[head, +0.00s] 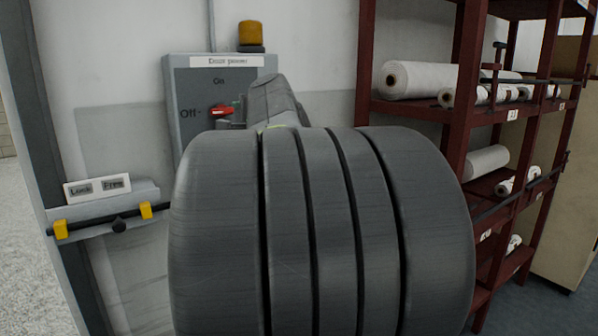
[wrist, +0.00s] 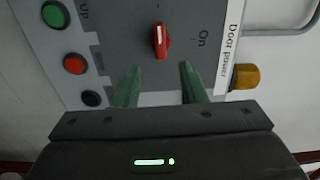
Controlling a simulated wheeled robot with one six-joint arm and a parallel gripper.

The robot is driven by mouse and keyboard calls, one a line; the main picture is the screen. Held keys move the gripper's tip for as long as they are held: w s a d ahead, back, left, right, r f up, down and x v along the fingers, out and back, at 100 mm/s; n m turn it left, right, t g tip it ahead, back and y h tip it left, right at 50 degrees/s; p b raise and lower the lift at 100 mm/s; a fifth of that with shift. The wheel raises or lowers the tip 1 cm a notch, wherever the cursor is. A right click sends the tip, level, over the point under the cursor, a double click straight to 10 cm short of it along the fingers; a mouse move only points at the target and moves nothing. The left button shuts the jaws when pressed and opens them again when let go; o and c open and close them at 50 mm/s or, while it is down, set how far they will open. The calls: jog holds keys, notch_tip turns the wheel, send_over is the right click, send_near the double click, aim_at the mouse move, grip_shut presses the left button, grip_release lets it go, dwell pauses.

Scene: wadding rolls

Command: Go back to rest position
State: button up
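My arm's large dark grey links (head: 320,230) fill the middle of the head view and hide most of my gripper there. In the wrist view my gripper (wrist: 158,82) shows two green fingers, apart and with nothing between them. They point at the grey door power panel (wrist: 120,30). The red knob (wrist: 160,40) lies just beyond the fingertips, apparently not gripped. In the head view the panel (head: 185,75) is on the wall behind my arm, and the knob (head: 221,111) is turned sideways, between the Off and On labels' area and my arm.
An amber lamp (head: 250,33) tops the panel. A red rack (head: 462,110) with white rolls (head: 425,80) stands at the right. A lock bar (head: 105,222) with yellow brackets is at the left. Green (wrist: 55,15), red (wrist: 74,64) and black buttons sit beside the knob.

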aim_at(224, 112)
jog(key=p+x, duration=0.1)
jog(key=x, duration=0.8)
jog(key=shift+a, duration=0.1)
